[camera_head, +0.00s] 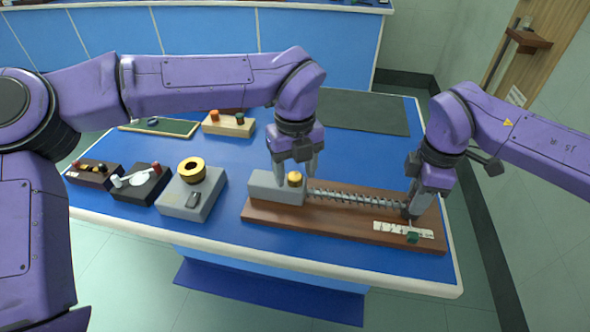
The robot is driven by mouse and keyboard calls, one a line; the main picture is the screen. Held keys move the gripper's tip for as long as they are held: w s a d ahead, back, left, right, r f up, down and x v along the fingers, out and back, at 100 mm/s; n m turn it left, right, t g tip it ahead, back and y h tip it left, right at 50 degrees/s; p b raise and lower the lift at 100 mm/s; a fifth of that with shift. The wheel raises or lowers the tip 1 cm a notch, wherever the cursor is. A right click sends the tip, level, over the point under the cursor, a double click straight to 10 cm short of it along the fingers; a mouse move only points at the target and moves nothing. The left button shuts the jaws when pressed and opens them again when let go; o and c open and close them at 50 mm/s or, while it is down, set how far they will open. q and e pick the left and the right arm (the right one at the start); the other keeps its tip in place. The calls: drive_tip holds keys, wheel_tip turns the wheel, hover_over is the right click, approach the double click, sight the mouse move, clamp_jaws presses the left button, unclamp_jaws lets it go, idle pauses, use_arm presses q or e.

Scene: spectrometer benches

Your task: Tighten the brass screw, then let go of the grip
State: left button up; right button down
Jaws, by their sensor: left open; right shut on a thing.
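The brass screw (295,180) stands on a grey block (265,188) at the left end of a brown wooden board (290,222). My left gripper (297,174) points down over it, open, with a finger on either side of the screw; whether they touch it I cannot tell. A coil spring (355,198) runs from the block to the right along the board. My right gripper (413,211) is shut on the grip at the spring's right end, and its fingers hide most of that grip.
A white scale plate (392,228) with a small dark green piece (412,238) lies at the board's front right. A grey box with a brass ring (192,200), a black device (142,188) and a dark terminal box (95,174) stand left. A dark mat (362,116) lies behind.

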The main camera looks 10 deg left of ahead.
use_arm(q)
drive_tip(key=shift+f, duration=0.25)
drive_tip(key=c, duration=1)
drive_tip(key=shift+c, duration=0.2)
drive_tip(key=shift+m, duration=0.4)
drive_tip(key=m, duration=0.3)
use_arm(e)
drive_tip(key=shift+d, duration=0.1)
use_arm(q)
drive_tip(key=m, duration=0.3)
drive_tip(key=shift+m, duration=0.3)
drive_tip(key=m, duration=0.3)
drive_tip(key=shift+a+m, duration=0.1)
drive_tip(key=shift+m, duration=2.1)
use_arm(e)
drive_tip(key=shift+w, duration=0.1)
use_arm(q)
drive_tip(key=shift+r, duration=0.1)
